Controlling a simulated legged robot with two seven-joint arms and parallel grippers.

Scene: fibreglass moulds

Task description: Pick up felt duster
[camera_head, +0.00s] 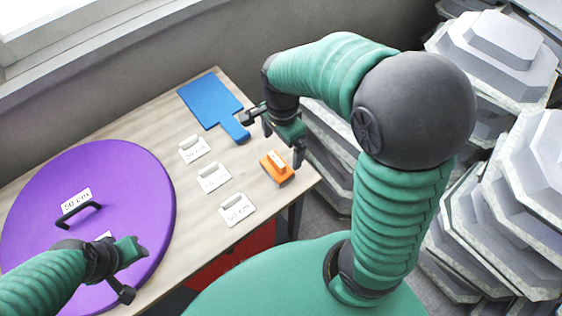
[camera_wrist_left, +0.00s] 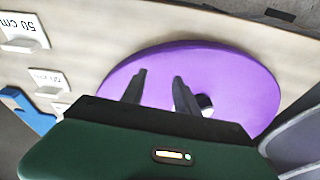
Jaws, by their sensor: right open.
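The felt duster (camera_head: 277,167), an orange block with a pale top piece, lies near the right edge of the wooden table. My right gripper (camera_head: 283,143) is open and empty, just above and beside the duster in the picture. Its fingers are apart, and I cannot tell its exact height. My left gripper (camera_head: 136,270) is over the purple disc. The left wrist view shows the left gripper (camera_wrist_left: 158,83) with its two fingers apart and nothing between them. The duster is not visible in the left wrist view.
A large purple disc (camera_head: 140,190) with a black handle covers the table's left part; it also shows in the left wrist view (camera_wrist_left: 235,80). A blue flat paddle (camera_head: 206,101) and several white label cards (camera_head: 237,209) lie nearby. Stacked grey moulds (camera_head: 500,205) stand at the right.

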